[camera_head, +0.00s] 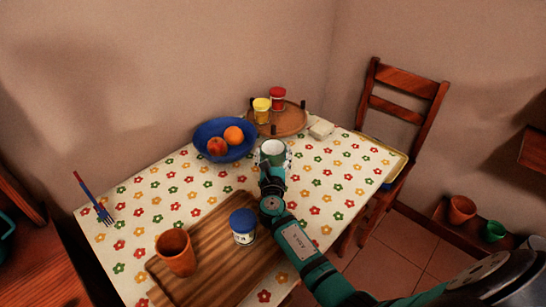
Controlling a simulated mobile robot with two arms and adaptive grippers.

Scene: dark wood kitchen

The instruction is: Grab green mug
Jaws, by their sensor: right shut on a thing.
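The green mug (272,148) has a pale inside and stands near the middle of the table, in front of the blue bowl. My right gripper (272,166) reaches it from the front and is shut on it. The fingers and the front of the mug overlap, so their exact contact is hidden. I cannot tell whether the mug is lifted off the table. My left gripper is not in view.
A blue bowl (208,132) with fruit and a round wooden tray (290,120) with jars stand behind the mug. A cutting board (205,262) bears a terracotta cup (176,252) and a blue-lidded jar (243,226). A chair (405,110) stands at the right.

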